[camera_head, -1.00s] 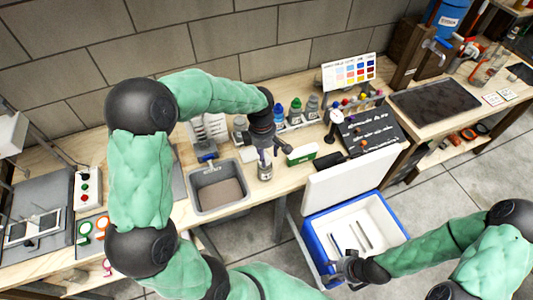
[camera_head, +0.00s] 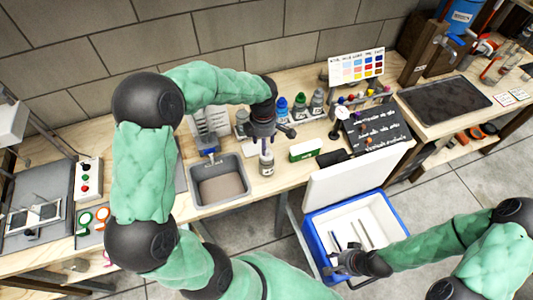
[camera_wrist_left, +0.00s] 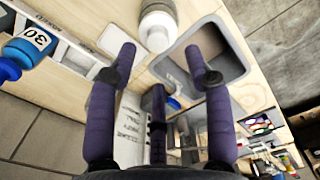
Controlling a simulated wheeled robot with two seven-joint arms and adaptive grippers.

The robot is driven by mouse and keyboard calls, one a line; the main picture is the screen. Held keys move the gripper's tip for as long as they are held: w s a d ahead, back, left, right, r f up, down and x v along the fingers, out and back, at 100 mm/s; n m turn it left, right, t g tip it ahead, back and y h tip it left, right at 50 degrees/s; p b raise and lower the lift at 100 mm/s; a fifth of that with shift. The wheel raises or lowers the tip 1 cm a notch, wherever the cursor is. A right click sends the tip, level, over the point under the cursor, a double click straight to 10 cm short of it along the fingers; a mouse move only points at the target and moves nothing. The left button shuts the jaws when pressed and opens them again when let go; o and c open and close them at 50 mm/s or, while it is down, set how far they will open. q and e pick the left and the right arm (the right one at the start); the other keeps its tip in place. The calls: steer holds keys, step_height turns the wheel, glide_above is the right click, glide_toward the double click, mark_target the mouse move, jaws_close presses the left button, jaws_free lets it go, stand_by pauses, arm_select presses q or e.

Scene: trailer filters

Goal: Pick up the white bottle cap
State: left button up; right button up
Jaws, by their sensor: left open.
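The white bottle cap (camera_wrist_left: 156,38) tops a small bottle at the top centre of the left wrist view. In the head view the bottle (camera_head: 266,168) stands at the table's front edge, right of the grey sink, with its cap partly hidden by a finger. In the head view my left gripper (camera_head: 268,136) hangs above the bottle. My right gripper (camera_head: 345,262) is at the blue cooler's front edge; its fingers are too small to read.
The grey sink (camera_head: 196,200) is left of the bottle. Bottles with coloured caps (camera_head: 299,106) stand behind, and a green-and-white box (camera_head: 307,149) lies to the right. The blue cooler (camera_head: 318,238), lid open, stands on the floor in front.

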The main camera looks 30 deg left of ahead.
arm_select(q)
steer(key=f, duration=0.4)
steer(key=shift+w+d+f+b, duration=0.15)
steer(key=shift+d+f+b, duration=0.05)
steer(key=shift+d+b, duration=0.2)
steer(key=c, duration=0.9)
steer(key=shift+r, duration=0.15)
